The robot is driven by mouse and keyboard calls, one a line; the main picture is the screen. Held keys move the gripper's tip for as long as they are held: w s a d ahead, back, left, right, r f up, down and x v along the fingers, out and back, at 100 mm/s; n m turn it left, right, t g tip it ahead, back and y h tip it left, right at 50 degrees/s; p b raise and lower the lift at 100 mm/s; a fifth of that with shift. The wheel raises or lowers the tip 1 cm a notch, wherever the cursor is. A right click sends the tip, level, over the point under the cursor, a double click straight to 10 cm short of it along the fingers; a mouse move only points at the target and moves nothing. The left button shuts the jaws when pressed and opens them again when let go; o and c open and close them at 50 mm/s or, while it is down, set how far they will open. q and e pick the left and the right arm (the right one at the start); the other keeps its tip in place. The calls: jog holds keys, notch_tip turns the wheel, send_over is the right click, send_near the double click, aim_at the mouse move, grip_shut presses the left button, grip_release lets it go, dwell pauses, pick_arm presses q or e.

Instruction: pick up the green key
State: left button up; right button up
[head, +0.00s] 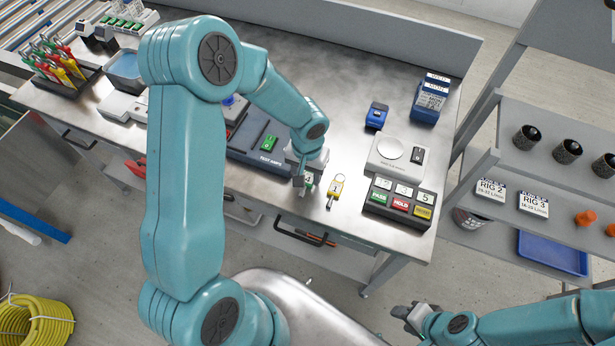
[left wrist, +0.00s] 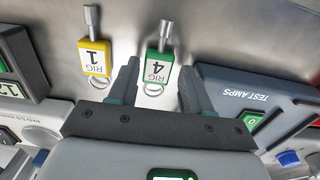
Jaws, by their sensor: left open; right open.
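The green key, with a white label reading RIG 4, shows in the left wrist view (left wrist: 158,68) with its metal shank pointing up and its ring toward the gripper. My left gripper (left wrist: 158,78) is open, with one finger on either side of the green tag; I cannot tell whether they touch it. In the head view my left gripper (head: 303,182) is over the bench's front edge and the green key (head: 308,185) is partly hidden by it. My right gripper (head: 410,314) is low at the bottom right, away from the bench, open and empty.
A yellow RIG 1 key (head: 336,188) lies close beside the green one. The TEST AMPS unit (head: 262,150) is on the other side. A panel with PASS and HOLD buttons (head: 400,203) and a grey scale (head: 393,153) stand to the right. The bench's far middle is clear.

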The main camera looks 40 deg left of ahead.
aim_at(309, 178)
pick_arm(q)
jog(key=shift+w+d+f, duration=0.15)
jog(key=shift+w+f, duration=0.15)
jog(key=shift+f, duration=0.35)
jog(key=shift+s, duration=0.15)
jog(key=shift+s+r, duration=0.1)
jog(key=c, duration=0.8)
notch_tip(309, 178, up, 20)
